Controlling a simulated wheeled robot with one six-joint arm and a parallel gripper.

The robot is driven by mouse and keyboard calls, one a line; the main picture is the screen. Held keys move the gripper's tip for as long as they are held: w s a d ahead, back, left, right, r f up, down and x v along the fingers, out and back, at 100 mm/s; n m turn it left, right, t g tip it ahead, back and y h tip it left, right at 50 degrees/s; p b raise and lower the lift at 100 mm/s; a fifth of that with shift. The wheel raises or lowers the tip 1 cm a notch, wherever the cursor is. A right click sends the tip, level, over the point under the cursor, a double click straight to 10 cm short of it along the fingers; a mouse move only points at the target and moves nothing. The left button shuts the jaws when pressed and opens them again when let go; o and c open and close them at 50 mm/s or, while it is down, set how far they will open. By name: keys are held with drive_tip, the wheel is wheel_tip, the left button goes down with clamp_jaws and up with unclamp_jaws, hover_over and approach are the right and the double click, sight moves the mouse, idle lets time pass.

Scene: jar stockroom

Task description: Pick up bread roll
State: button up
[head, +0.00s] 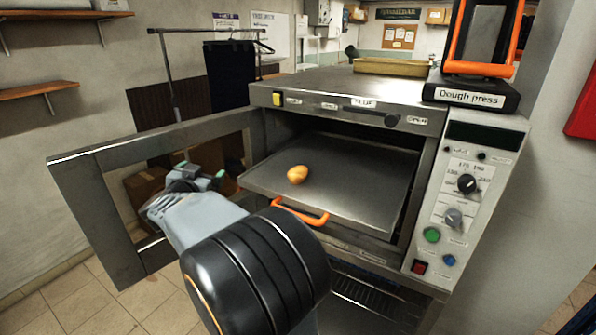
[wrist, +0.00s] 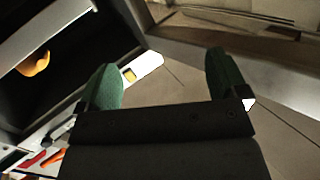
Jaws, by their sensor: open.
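The bread roll (head: 297,175) is small and golden brown. It lies alone on a dark metal tray (head: 345,180) that sticks out of the open oven, left of the tray's middle. My gripper (head: 203,174) is open and empty, to the left of the tray and clear of the roll, in front of the open door's frame. In the wrist view, the two green fingers (wrist: 160,82) stand wide apart with only floor and metal edges between them. The roll (wrist: 35,63) shows at the far left there, outside the fingers.
The oven door (head: 85,190) stands open at the left, behind my gripper. An orange handle (head: 300,213) is on the tray's front edge. The control panel (head: 465,190) is at the right, with the dough press (head: 478,95) above it. Open space lies over the tray.

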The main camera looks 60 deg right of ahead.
drive_tip(key=s+d+f+m+g+h, duration=0.1)
drive_tip(key=s+d+m+g+h, duration=0.1)
drive_tip(key=s+d+m+g, duration=0.45)
drive_tip(key=g+y, duration=0.2)
drive_tip(key=g, duration=0.6)
approach(289, 174)
drive_tip(key=shift+m, duration=0.45)
drive_tip(key=x, duration=0.2)
drive_tip(key=p+x, duration=0.1)
drive_tip(key=x, duration=0.2)
drive_tip(key=shift+s+a+f+p, duration=0.1)
drive_tip(key=shift+s+f+p, duration=0.05)
drive_tip(key=shift+s+p, duration=0.2)
drive_tip(key=shift+w+p+x, duration=0.1)
drive_tip(key=shift+p+x, duration=0.2)
drive_tip(key=shift+x, duration=1.3)
drive_tip(key=shift+w+p+x, duration=0.15)
drive_tip(key=shift+p+x, duration=0.15)
drive_tip(key=shift+x, duration=1.3)
drive_tip(key=shift+c, duration=0.2)
drive_tip(key=c, duration=0.9)
drive_tip(key=shift+c, duration=0.3)
drive_tip(key=shift+r, duration=0.2)
